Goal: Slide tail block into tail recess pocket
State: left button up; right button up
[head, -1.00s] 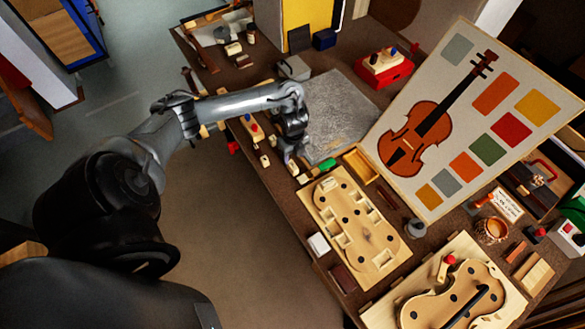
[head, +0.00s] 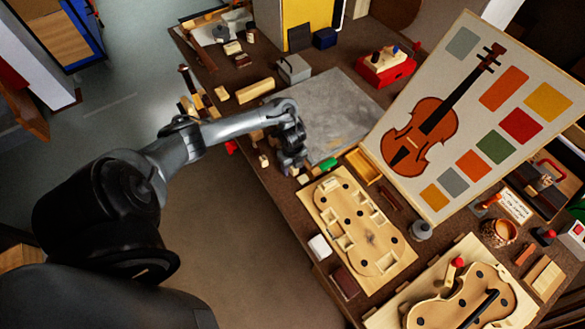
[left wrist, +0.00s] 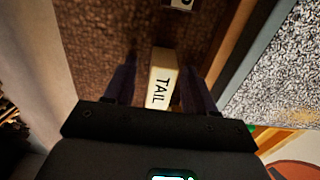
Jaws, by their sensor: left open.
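The tail block (left wrist: 160,85) is a small pale wooden block with "TAIL" in black on it. In the left wrist view it lies between the two dark fingers of my left gripper (left wrist: 158,78). The fingers are open, one on each side; I cannot tell whether either touches it. In the head view my left gripper (head: 289,168) points down at the bench's left edge, and it hides the tail block. A pale wooden form with several cut pockets (head: 371,238) lies to the lower right of the gripper. I cannot tell which pocket is the tail recess. My right gripper is not in view.
Another small lettered block (left wrist: 178,3) is just ahead in the wrist view. A green piece (head: 328,163) and a wooden tray (head: 363,166) lie right of the gripper. A grey mat (head: 335,105) is behind. A violin board (head: 470,115) stands at right.

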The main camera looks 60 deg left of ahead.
pick_arm(q)
jog(key=c, duration=1)
jog(key=shift+r, duration=0.15)
